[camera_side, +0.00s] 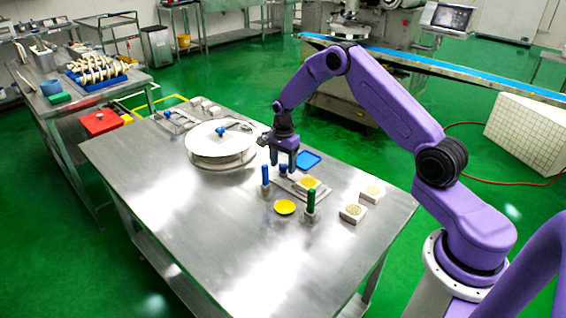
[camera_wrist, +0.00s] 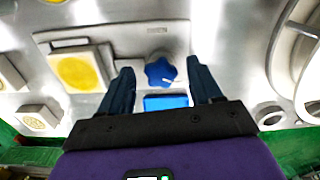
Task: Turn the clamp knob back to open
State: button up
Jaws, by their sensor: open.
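The clamp knob (camera_wrist: 160,73) is blue and star-shaped, with a short white line on it pointing right in the wrist view. It sits at one end of a metal fixture plate (camera_wrist: 122,38) that also carries a block with a yellow top (camera_wrist: 78,70). In the side view the knob (camera_side: 283,170) shows below my gripper (camera_side: 284,166). My gripper points down and is open. In the wrist view its two dark fingers (camera_wrist: 161,66) lie on either side of the knob, with visible gaps. Whether the fingertips reach down to knob height is hard to tell.
A blue-handled tool (camera_side: 265,175) and a green-handled tool (camera_side: 310,200) stand upright near the fixture, with a yellow dish (camera_side: 285,207) between them. A blue tray (camera_side: 309,160) lies behind. A large white drum (camera_side: 220,142) stands left. The table's front left (camera_side: 190,215) is clear.

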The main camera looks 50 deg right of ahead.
jog(key=c, duration=1)
jog(key=shift+c, duration=0.2)
jog(key=shift+n, duration=0.4)
jog(key=n, duration=0.5)
jog(key=shift+s, duration=0.1)
jog(key=n, duration=0.5)
jog(key=shift+s+d+n, duration=0.1)
jog(key=shift+n, duration=0.3)
jog(key=n, duration=0.6)
jog(key=shift+d, duration=0.15)
jog(key=n, duration=0.6)
jog(key=shift+d, duration=0.15)
